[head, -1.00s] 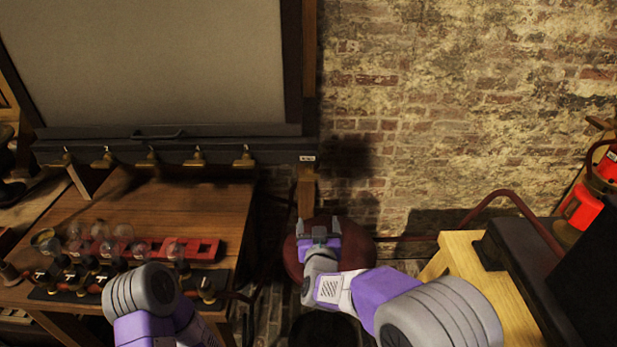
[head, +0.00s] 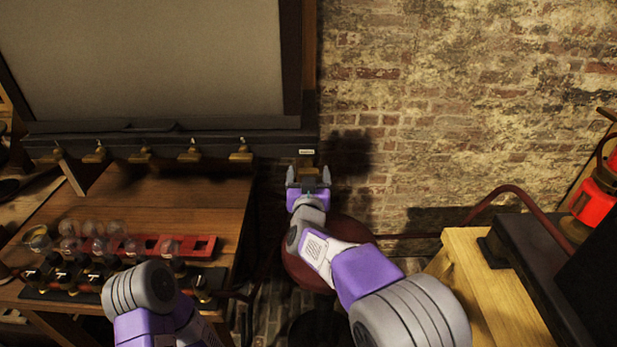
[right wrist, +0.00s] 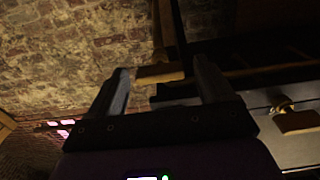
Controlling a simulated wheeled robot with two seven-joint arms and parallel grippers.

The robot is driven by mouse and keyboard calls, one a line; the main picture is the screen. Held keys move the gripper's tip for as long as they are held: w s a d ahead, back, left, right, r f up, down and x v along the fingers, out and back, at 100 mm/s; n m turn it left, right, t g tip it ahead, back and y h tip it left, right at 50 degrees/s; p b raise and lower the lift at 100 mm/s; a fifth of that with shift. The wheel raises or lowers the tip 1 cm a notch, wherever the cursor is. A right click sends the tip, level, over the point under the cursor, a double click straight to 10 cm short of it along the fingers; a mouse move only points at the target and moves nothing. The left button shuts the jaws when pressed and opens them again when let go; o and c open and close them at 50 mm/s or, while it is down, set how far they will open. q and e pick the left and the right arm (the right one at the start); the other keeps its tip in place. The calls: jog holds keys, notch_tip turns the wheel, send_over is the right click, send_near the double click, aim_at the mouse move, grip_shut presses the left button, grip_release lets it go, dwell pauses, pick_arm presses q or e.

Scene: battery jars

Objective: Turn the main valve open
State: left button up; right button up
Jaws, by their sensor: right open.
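The main valve appears to be the brass-coloured lever (head: 306,162) under a small white label at the right end of the dark rail below the grey board. In the right wrist view its flat handle (right wrist: 160,73) shows between the two fingertips. My right gripper (head: 308,176) is open, its fingers pointing up to either side of the lever. It also shows open in the right wrist view (right wrist: 160,85). I cannot tell whether a finger touches the handle. The gripper partly hides the lever's lower part. Of my left arm only links show at the lower left.
Several smaller brass taps (head: 241,151) hang along the rail to the left. A wooden table (head: 190,210) holds glass jars and a red rack (head: 199,246). A round dark red object (head: 300,268) is below my right arm. A wooden bench (head: 462,250) stands right.

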jog(key=shift+c, duration=0.2)
jog(key=c, duration=1)
jog(key=n+p, duration=0.3)
jog(key=p, duration=0.1)
jog(key=shift+r, duration=0.15)
jog(key=shift+n+p, duration=1.8)
jog(key=shift+n, duration=0.2)
jog(key=shift+f, duration=0.2)
jog(key=o, duration=1)
jog(key=shift+o, duration=0.2)
jog(key=s, duration=0.7)
jog(key=shift+s+p, duration=0.25)
jog(key=shift+p, duration=0.2)
